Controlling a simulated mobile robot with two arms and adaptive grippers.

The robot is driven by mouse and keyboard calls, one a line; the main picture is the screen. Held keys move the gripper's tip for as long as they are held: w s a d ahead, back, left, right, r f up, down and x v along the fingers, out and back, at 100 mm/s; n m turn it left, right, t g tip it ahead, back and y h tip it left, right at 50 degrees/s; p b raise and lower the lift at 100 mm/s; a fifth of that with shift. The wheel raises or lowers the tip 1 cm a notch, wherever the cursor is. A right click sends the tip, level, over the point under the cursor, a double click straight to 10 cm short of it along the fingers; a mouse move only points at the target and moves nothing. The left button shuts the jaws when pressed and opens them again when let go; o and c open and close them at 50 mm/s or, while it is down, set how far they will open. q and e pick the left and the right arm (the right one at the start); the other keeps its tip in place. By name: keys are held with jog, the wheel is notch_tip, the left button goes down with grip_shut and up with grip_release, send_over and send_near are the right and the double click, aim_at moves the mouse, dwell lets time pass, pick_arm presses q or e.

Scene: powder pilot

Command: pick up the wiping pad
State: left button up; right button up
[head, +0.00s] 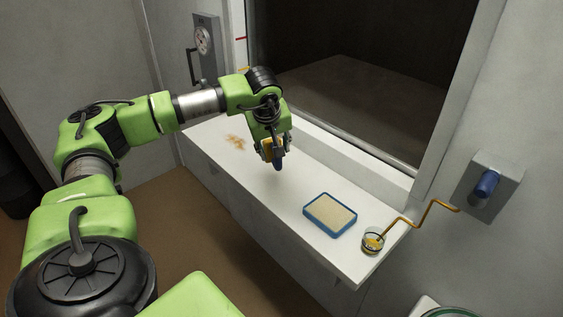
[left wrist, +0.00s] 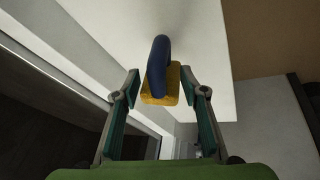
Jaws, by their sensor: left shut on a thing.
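The wiping pad, a yellow block (left wrist: 173,88) with a dark blue curved part, is between the fingers of my left gripper (head: 272,152). In the left wrist view the fingers of the gripper (left wrist: 161,93) stand on either side of the yellow block, and the blue part points away from them. In the head view the blue part hangs below the fingertips, above the white bench (head: 285,205). My left gripper is shut on the pad. My right gripper is not in view.
A brown smear (head: 236,142) marks the bench at left. A blue-rimmed tray with a beige surface (head: 330,213) and a small glass dish (head: 373,240) sit at right. A dark window (head: 350,75) lies behind.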

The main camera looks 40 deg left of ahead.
pick_arm(q)
jog(key=s+r+b, duration=0.1)
jog(key=s+r, duration=0.1)
jog(key=s, duration=0.1)
jog(key=s+a+r+b, duration=0.1)
jog(key=s+r, duration=0.1)
jog(key=s, duration=0.2)
jog(key=s+a+r+b, duration=0.1)
jog(key=s+r, duration=0.1)
jog(key=s, duration=0.2)
jog(key=shift+s+r, duration=0.15)
jog(key=shift+r, duration=0.25)
jog(key=shift+c, duration=0.2)
jog(key=shift+o, duration=1.2)
jog(key=shift+f, duration=0.1)
